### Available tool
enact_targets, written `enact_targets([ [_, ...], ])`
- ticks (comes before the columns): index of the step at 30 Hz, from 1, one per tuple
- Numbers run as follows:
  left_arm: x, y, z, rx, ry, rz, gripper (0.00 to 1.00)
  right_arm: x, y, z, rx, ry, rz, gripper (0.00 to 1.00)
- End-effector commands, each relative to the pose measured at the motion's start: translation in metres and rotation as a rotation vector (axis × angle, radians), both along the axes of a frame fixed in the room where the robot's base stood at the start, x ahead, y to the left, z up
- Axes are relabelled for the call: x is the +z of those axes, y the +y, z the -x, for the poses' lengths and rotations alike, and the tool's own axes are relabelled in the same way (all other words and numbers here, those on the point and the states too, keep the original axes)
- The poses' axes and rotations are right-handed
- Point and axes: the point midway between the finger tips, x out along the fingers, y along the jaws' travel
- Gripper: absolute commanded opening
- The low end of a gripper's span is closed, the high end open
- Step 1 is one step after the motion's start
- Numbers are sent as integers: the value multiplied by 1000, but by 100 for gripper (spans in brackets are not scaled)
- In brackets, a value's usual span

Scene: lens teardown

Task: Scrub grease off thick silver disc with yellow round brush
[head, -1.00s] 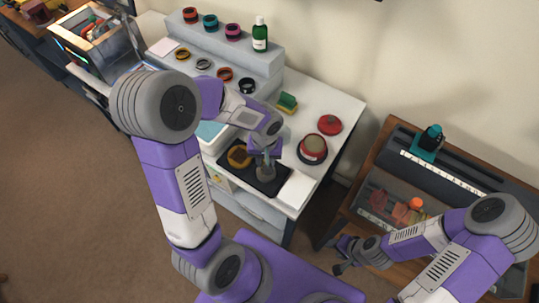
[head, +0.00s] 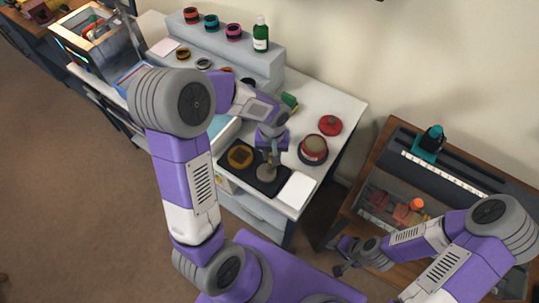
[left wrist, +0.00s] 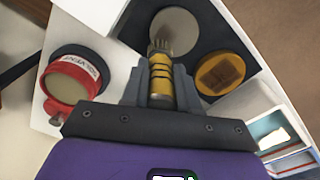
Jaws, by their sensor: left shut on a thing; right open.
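The thick silver disc (head: 266,172) lies on a black mat (head: 265,188) on the white bench. It also shows in the left wrist view (left wrist: 176,27). My left gripper (head: 274,146) is shut on the yellow round brush (left wrist: 161,80), which has black bands and pale bristles. The bristle tip reaches the disc's near edge in the left wrist view; I cannot tell whether it touches. The gripper hides part of the brush in the head view. No grease can be made out on the disc. My right gripper (head: 340,256) is open and empty, away from the bench at the right.
A yellow round piece (head: 240,156) with a brown square centre lies beside the disc. A white pad (head: 296,189) lies near the front corner. A green bottle (head: 261,35) stands on the back step.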

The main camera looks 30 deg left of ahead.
Motion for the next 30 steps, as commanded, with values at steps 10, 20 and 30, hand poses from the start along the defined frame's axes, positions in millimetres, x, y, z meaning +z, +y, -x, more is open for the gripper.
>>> enact_targets([
  [10, 6, 0, 0, 0, -1, 1, 0, 5, 0, 0, 0, 0, 0, 43],
  [20, 40, 0, 0, 2, -1, 1, 0, 31, 0, 0, 0, 0, 0, 43],
  [30, 61, 0, 0, 0, 0, 1, 0, 47, 0, 0, 0, 0, 0, 43],
])
